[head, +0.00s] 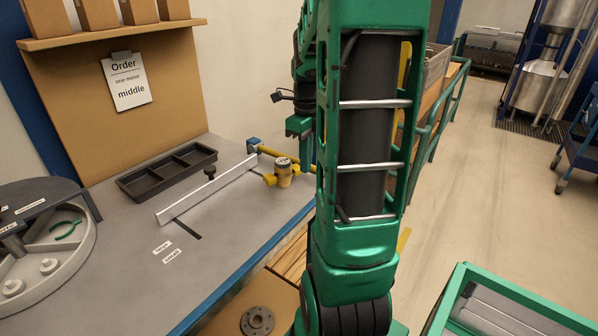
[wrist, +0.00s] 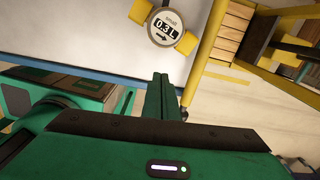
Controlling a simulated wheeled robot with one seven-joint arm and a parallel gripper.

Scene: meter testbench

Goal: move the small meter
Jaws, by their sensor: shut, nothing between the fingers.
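A small yellow meter (head: 284,173) with stubby side ends stands on the grey bench near its right edge, beside the end of a white rail (head: 207,190). In the wrist view the meter (wrist: 165,27) shows a round grey face with a display reading 0.3 L and an arrow. My gripper (wrist: 160,78) is shut and empty, with the meter apart from it, beyond the fingertips. In the head view my arm hides much of the gripper. A black tray (head: 122,187) with three compartments lies on the bench behind the rail.
A clipboard (head: 125,80) reads "Order, one meter, middle". Labels (head: 162,248) lie on the bench front. A round turntable (head: 75,262) with green pliers is at left. A yellow bar (head: 270,151) with a blue end is behind the meter. The bench middle is mostly clear.

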